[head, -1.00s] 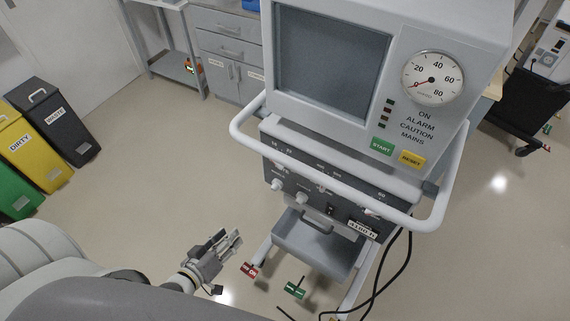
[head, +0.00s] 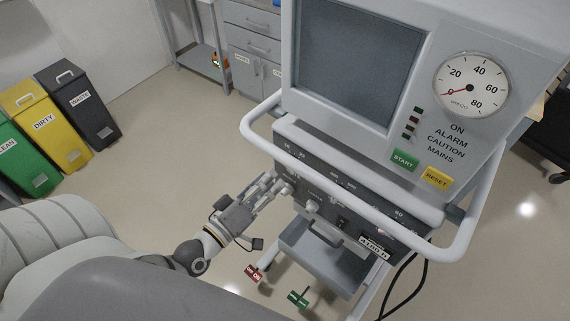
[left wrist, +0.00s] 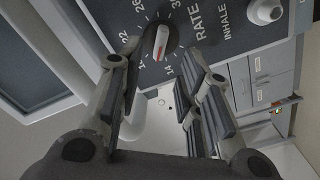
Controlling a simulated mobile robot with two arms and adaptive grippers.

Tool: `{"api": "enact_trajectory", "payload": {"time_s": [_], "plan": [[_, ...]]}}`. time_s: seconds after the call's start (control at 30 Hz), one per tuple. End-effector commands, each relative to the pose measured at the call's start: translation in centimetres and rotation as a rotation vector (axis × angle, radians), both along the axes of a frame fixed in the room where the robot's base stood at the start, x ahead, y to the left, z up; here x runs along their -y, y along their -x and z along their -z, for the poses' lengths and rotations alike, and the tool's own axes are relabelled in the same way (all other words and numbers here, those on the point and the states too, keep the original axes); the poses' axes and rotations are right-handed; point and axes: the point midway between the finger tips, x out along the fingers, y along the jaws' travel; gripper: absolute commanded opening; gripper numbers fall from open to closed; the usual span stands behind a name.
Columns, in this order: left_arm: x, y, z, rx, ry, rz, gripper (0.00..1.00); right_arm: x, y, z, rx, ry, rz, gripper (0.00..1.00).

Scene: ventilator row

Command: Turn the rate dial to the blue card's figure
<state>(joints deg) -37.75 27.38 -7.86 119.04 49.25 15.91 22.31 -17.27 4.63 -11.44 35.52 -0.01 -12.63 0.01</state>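The rate dial (left wrist: 161,42) is a pale knob with a red mark, beside the word RATE on the dark panel (left wrist: 222,62) in the left wrist view. Figures 14, 22 and 26 show around it; others are partly hidden. My left gripper (left wrist: 158,56) is open, its fingers on either side of the dial in that view. I cannot tell if they touch it. In the head view my left gripper (head: 274,184) is at the left end of the ventilator's knob row, beside the leftmost knob (head: 287,188). I cannot make out a blue card. My right gripper is not in view.
The ventilator's white rail (head: 365,187) runs just above the knobs. A gauge (head: 470,87), START (head: 404,160) and RESET (head: 436,179) buttons are higher up. A grey drawer (head: 325,262) is below. Bins (head: 62,125) stand far left, with open floor between.

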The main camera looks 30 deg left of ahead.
Motion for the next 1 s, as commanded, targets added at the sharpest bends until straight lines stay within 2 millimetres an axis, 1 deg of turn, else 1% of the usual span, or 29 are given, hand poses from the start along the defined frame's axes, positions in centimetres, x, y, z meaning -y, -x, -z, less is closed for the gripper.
{"api": "enact_trajectory", "payload": {"time_s": [0.03,0.2,0.43,0.6,0.87,0.9,1.0], "plan": [[0.2,-0.8,-0.3,0.004,0.002,-0.001,0.33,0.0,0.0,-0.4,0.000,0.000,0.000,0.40],[0.6,-3.2,-0.3,0.004,0.000,-0.001,0.33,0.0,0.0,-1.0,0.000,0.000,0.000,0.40],[1.1,-5.5,-0.1,0.001,0.000,0.000,0.33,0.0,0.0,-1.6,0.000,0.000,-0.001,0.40],[1.3,-6.2,0.0,0.000,-0.001,0.001,0.33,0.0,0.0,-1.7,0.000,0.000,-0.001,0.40],[1.3,-6.3,0.0,0.000,-0.001,0.001,0.33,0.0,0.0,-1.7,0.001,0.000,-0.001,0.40],[1.3,-6.3,0.0,0.000,-0.001,0.001,0.32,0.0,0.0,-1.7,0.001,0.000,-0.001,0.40],[1.3,-6.3,0.0,0.000,-0.001,0.001,0.19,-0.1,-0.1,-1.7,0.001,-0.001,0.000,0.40]]}}
